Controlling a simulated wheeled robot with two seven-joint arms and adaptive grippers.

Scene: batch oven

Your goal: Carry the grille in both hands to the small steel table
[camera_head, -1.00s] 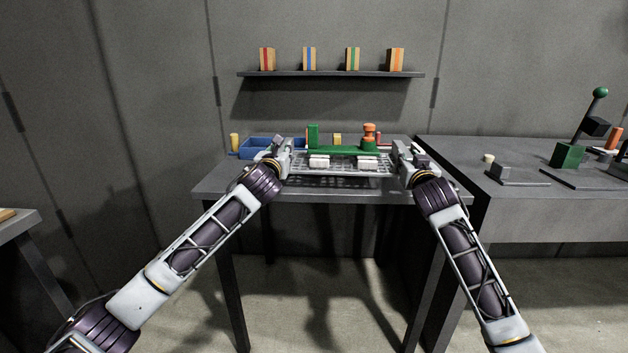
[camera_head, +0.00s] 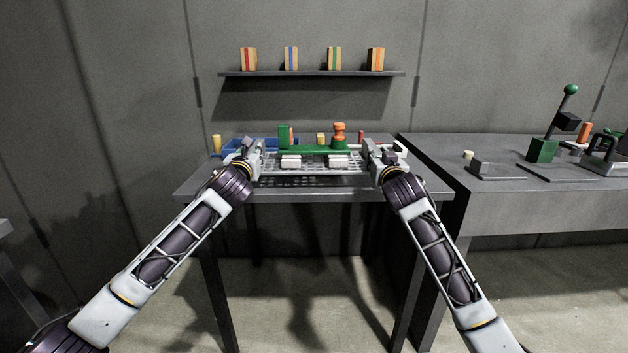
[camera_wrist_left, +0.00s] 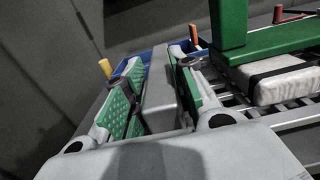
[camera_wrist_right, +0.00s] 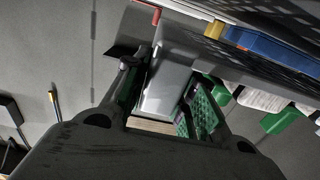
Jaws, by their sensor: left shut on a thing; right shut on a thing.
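The grille (camera_head: 312,169) is a light wire rack, held roughly level between my grippers over the dark table (camera_head: 200,188) in front. I cannot tell whether it touches the tabletop. A green fixture (camera_head: 312,150) with an orange knob (camera_head: 339,133) and two white blocks (camera_head: 291,161) (camera_head: 338,161) show on or just above the grille. My left gripper (camera_head: 250,153) is shut at its left end; in the left wrist view a grey piece (camera_wrist_left: 160,100) sits between the fingers. My right gripper (camera_head: 375,153) is shut at its right end, around a grey piece (camera_wrist_right: 165,85).
A blue bin (camera_head: 234,146) and a yellow cylinder (camera_head: 216,144) stand at the table's back left. A wall shelf (camera_head: 310,74) holds several striped blocks. A longer bench (camera_head: 500,205) with a green-knobbed lever (camera_head: 570,90) adjoins on the right.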

